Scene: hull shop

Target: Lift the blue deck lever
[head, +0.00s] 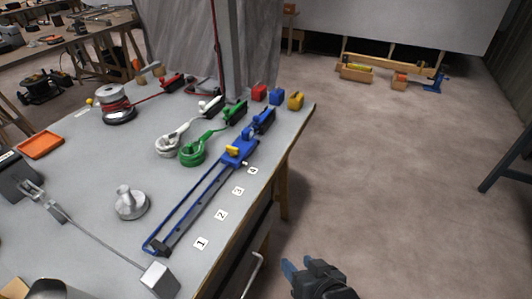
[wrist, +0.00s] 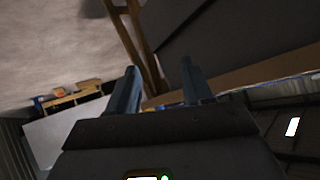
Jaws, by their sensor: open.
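The blue deck lever (head: 264,120) sits on a black base near the far right edge of the workbench in the head view. It is at the end of a row of clutches in red, white, green and blue. A blue car (head: 238,150) with a yellow part sits just nearer on a long blue track. My gripper (head: 297,266) is off the bench's right side, over the floor, well nearer than the lever. In the wrist view my gripper (wrist: 158,72) is open with nothing between its fingers. The lever does not show in the wrist view.
The grey workbench (head: 95,178) holds a metal winch drum (head: 132,203), an orange tray (head: 40,145), coiled green rope (head: 192,153) and numbered tags. Red, blue and yellow blocks (head: 295,101) stand at its far corner.

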